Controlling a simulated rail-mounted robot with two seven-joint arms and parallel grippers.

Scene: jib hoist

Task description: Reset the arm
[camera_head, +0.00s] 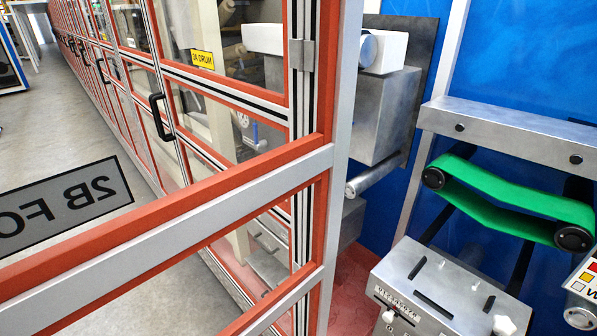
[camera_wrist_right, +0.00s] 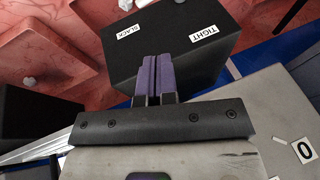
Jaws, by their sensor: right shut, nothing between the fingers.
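My right gripper (camera_wrist_right: 155,60) shows in the right wrist view, its two purple fingers side by side with no gap and nothing between them. Neither gripper shows in the head view, and my left gripper is in no view.
A red-and-grey framed glass door (camera_head: 170,210) with a "2B" sign crosses the head view's left and front. A green belt (camera_head: 505,198) on rollers and a metal box with a scale (camera_head: 450,285) stand at right. A grey floor aisle (camera_head: 60,120) lies beyond the glass.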

